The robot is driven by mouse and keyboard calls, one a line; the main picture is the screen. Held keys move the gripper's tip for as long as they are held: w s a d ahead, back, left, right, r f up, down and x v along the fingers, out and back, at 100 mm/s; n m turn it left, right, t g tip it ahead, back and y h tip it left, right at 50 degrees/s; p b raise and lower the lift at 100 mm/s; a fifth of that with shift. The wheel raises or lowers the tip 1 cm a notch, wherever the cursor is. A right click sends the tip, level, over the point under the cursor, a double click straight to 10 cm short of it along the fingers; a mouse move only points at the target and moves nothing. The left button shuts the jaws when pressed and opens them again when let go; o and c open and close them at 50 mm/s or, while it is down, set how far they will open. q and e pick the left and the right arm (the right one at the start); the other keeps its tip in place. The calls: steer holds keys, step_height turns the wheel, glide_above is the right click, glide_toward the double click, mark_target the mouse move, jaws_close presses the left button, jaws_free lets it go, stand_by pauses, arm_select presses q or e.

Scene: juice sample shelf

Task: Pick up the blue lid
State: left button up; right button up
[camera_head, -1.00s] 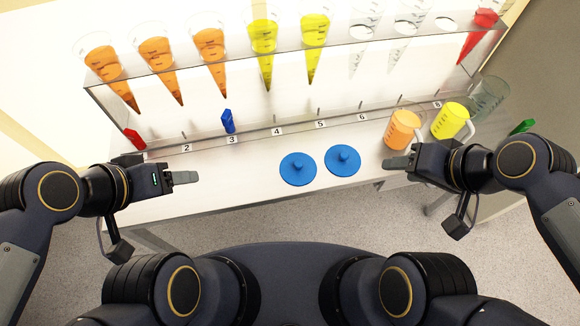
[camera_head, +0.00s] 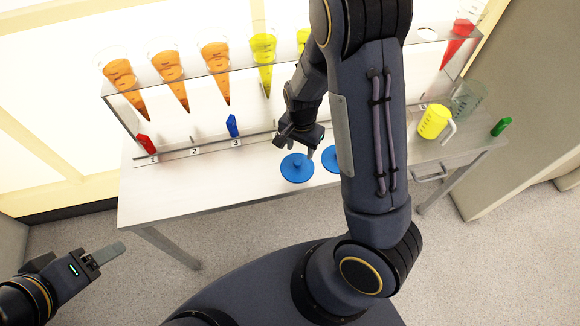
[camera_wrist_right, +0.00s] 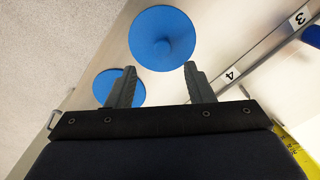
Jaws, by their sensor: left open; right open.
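Two round blue lids with small central knobs lie on the table. The left lid (camera_head: 297,170) is in full view. The other lid (camera_head: 331,160) is partly hidden by my right arm. My right gripper (camera_head: 311,150) is open and empty just behind and above the left lid. In the right wrist view my right gripper (camera_wrist_right: 160,78) has its fingers apart, with one blue lid (camera_wrist_right: 161,30) ahead of the fingertips. The second lid (camera_wrist_right: 103,85) is partly behind one finger. My left gripper (camera_head: 108,255) is open and empty, low at the left, off the table.
A clear rack (camera_head: 190,78) with several orange and yellow cones stands along the back. Red (camera_head: 144,142) and blue (camera_head: 232,126) clips sit along its lower edge. A yellow cup (camera_head: 434,122) stands at the right. The table's left part (camera_head: 170,195) is clear.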

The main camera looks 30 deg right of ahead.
mark_target(298, 162)
steer(key=f, duration=0.6)
steer(key=shift+a+f, duration=0.2)
steer(key=shift+a, duration=0.1)
steer(key=shift+c, duration=0.2)
jaws_close()
steer(key=shift+r, duration=0.15)
